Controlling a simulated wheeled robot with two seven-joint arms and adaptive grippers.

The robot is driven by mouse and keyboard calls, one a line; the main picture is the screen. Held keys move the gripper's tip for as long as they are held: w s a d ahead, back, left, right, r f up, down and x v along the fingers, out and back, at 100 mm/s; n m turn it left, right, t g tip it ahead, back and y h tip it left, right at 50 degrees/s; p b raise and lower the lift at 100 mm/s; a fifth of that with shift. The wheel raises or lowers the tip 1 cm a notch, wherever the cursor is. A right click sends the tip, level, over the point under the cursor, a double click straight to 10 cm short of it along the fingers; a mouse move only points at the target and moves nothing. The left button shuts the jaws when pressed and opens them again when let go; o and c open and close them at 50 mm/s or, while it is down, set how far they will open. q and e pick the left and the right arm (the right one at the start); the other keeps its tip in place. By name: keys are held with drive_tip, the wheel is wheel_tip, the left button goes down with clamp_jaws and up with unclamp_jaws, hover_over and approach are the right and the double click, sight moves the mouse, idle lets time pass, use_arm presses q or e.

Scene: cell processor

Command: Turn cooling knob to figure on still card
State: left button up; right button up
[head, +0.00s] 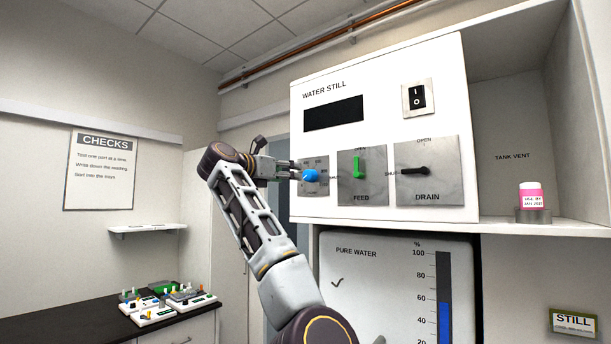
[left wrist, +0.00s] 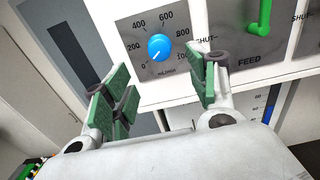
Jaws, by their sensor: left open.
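The blue cooling knob (head: 311,176) sits on a grey plate on the front of the white water still, left of the feed lever. In the left wrist view the knob (left wrist: 160,47) has a scale from 0 past 800 in mL/min, and its white mark points lower left, near the 0 end. My left gripper (head: 292,170) is just left of the knob in the head view. In the left wrist view its green-padded fingers (left wrist: 160,88) are apart and empty, below the knob. The still card (head: 574,323) is at the lower right; its small figure line is unreadable.
The green feed lever (head: 356,166) and black drain lever (head: 413,171) are close to the right of the knob. A pink-labelled bottle (head: 531,197) stands on the right shelf. A pure water gauge (head: 444,300) is below. Free space lies left of the still.

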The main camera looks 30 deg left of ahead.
sight(307, 175)
use_arm(q)
drive_tip(key=w, duration=0.2)
drive_tip(key=w+p, duration=0.1)
drive_tip(key=w, duration=0.2)
drive_tip(key=w+p, duration=0.1)
drive_tip(key=w, duration=0.1)
drive_tip(key=shift+w+d, duration=0.3)
drive_tip(key=shift+w, duration=0.75)
drive_tip(key=shift+w+d+p, duration=0.1)
drive_tip(key=shift+w+p, duration=0.2)
drive_tip(key=shift+w, duration=0.2)
use_arm(e)
drive_tip(key=shift+s+a+r, duration=0.15)
drive_tip(key=shift+a+r, duration=0.2)
drive_tip(key=shift+r, duration=0.35)
drive_tip(key=shift+s+a+r, duration=0.15)
drive_tip(key=shift+a+r, duration=0.15)
drive_tip(key=shift+r, duration=0.4)
use_arm(q)
drive_tip(key=c, duration=0.9)
drive_tip(key=shift+c, duration=0.5)
use_arm(e)
drive_tip(key=shift+a, duration=0.6)
